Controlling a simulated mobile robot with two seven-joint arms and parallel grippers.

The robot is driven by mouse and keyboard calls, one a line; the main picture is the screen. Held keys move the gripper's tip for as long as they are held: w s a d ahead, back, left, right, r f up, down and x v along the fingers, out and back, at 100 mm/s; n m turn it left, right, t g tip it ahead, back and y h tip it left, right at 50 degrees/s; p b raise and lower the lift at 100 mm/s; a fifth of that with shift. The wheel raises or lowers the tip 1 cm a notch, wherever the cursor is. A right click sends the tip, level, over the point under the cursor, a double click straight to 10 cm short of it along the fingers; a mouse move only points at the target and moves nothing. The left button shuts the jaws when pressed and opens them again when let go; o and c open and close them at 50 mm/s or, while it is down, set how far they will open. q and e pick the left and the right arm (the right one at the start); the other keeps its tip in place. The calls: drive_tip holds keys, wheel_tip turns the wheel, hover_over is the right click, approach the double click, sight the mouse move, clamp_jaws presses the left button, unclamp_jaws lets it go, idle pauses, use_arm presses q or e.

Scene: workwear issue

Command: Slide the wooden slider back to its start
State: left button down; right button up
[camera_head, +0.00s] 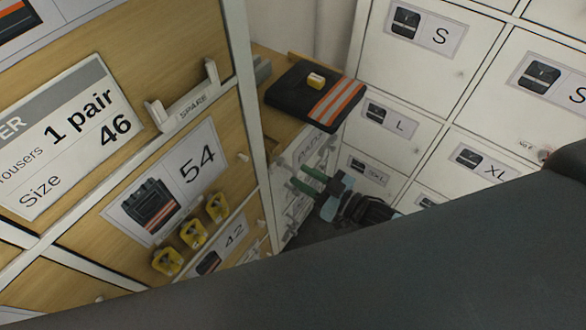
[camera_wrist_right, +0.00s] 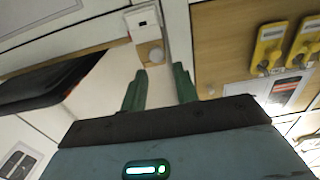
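I cannot clearly pick out the wooden slider in either view. My right gripper (camera_head: 298,176) has green fingers and is in the gap between the wood-fronted cabinet and the white lockers. It is open. In the right wrist view, my right gripper (camera_wrist_right: 160,70) shows two fingers apart with nothing between them. My left gripper is not in view.
A folded dark garment with orange stripes (camera_head: 315,93) lies on a wooden top. White lockers (camera_head: 425,65) stand at right, a wood-fronted cabinet (camera_head: 120,70) at left. Yellow padlock-like pieces (camera_head: 193,235) hang on its front. A dark arm link of mine covers the lower right.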

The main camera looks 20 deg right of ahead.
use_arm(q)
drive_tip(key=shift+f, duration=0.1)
use_arm(e)
drive_tip(key=shift+v, duration=1.15)
